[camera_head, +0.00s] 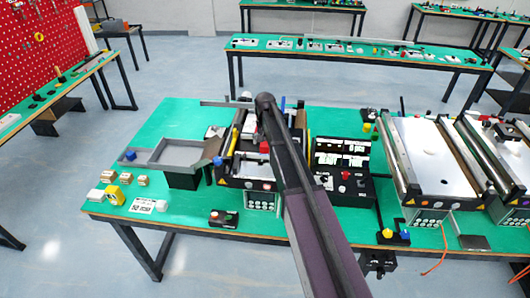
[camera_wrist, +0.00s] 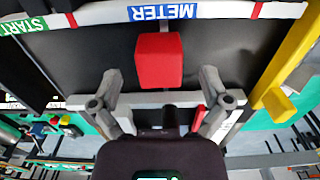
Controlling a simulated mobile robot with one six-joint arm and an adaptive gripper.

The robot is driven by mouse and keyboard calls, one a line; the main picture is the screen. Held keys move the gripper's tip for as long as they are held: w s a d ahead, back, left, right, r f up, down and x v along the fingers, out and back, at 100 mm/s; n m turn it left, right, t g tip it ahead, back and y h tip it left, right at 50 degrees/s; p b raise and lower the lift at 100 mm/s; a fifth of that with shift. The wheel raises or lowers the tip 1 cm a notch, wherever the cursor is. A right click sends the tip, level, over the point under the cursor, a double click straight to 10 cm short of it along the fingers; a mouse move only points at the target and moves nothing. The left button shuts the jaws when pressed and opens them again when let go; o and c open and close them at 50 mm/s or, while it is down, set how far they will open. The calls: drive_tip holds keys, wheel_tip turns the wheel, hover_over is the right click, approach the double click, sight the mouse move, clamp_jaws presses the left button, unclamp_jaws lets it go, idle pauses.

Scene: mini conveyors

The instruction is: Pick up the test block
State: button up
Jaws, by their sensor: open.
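A red block (camera_wrist: 156,62), which looks like the test block, sits on a dark belt in the wrist view, near the white strip marked METER. A small red block (camera_head: 264,147) also shows in the head view, on the small conveyor just left of my arm. My gripper (camera_wrist: 159,76) is open and empty, with one finger on each side of the block's lower edge in the wrist picture. I see gaps between the block and both fingers. I cannot tell their height difference. In the head view my arm hides the gripper and part of the conveyor.
A yellow bar (camera_wrist: 288,62) stands right of the belt in the wrist view. In the head view a grey tray (camera_head: 176,172) lies left of the conveyor and a black control box (camera_head: 345,187) stands right. Larger conveyors (camera_head: 432,160) are farther right. The table's front left holds small blocks.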

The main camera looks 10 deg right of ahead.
drive_tip(key=shift+f+b, duration=0.45)
drive_tip(key=shift+f, duration=0.3)
drive_tip(key=c, duration=1.3)
drive_tip(key=shift+o, duration=0.2)
drive_tip(key=shift+r, duration=0.2)
wheel_tip(320, 180, up, 4)
drive_tip(key=p, duration=0.4)
drive_tip(key=shift+f, duration=0.25)
drive_tip(key=s+a+r+p, duration=0.1)
drive_tip(key=s, duration=1.5)
drive_tip(key=shift+a, duration=0.3)
drive_tip(key=shift+r, duration=0.1)
